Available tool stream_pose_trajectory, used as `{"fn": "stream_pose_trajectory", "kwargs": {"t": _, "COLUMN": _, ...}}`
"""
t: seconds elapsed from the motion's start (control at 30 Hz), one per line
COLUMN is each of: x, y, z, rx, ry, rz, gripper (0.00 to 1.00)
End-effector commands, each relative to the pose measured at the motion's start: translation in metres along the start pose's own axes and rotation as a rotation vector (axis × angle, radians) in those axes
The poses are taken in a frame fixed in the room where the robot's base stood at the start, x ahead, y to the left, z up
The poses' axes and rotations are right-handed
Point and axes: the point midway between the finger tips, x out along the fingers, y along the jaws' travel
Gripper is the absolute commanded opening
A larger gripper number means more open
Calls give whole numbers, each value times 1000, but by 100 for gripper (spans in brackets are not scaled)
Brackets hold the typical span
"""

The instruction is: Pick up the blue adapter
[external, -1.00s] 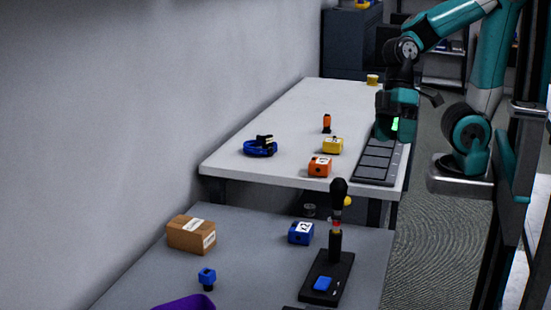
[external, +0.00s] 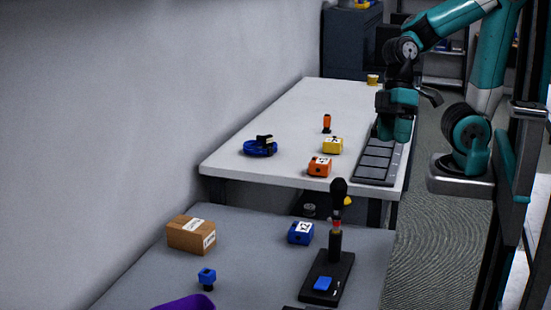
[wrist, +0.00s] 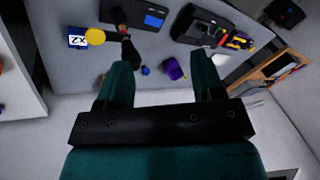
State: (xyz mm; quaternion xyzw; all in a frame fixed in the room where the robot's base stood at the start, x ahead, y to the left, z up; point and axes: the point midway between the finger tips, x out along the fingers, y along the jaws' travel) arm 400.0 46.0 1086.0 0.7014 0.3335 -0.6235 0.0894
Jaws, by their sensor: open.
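A small blue adapter with a black end (external: 207,278) stands on the grey near table, in front of the cardboard box. A small blue piece in the wrist view (wrist: 145,71) appears to be the same adapter. A blue block labelled x2 (external: 300,233) sits farther back on that table and also shows in the wrist view (wrist: 78,41). My gripper (external: 395,137) hangs over the right edge of the white table, well away from both. In the wrist view my gripper (wrist: 161,60) is open, with nothing held between its fingers.
A black stand (external: 334,265) with an upright tool is right of the adapter. A cardboard box (external: 191,235) and purple bin (external: 185,302) are nearby. The white table (external: 285,115) holds yellow (external: 332,145) and orange blocks (external: 319,167), a blue cable coil (external: 260,147) and a dark tray (external: 376,160).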

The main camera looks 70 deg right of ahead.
Motion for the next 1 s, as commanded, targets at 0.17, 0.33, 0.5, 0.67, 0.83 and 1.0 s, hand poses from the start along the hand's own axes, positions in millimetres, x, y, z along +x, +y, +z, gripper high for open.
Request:
{"fn": "stream_pose_trajectory", "kwargs": {"t": 0.17, "x": 0, "y": 1, "z": -2, "rx": -4, "ry": 1, "rz": 0, "gripper": 62}}
{"fn": "stream_pose_trajectory", "kwargs": {"t": 0.33, "x": 8, "y": 16, "z": -48, "rx": -92, "ry": 5, "rz": 0, "gripper": 62}}
{"fn": "stream_pose_trajectory", "kwargs": {"t": 0.5, "x": 39, "y": 52, "z": -148, "rx": -305, "ry": 16, "rz": 3, "gripper": 62}}
{"fn": "stream_pose_trajectory", "kwargs": {"t": 0.67, "x": 90, "y": 88, "z": -237, "rx": -522, "ry": 29, "rz": 12, "gripper": 62}}
{"fn": "stream_pose_trajectory", "kwargs": {"t": 0.83, "x": 148, "y": 117, "z": -301, "rx": -710, "ry": 40, "rz": 22, "gripper": 62}}
{"fn": "stream_pose_trajectory", "kwargs": {"t": 1.0, "x": 179, "y": 130, "z": -328, "rx": -809, "ry": 48, "rz": 31, "gripper": 62}}
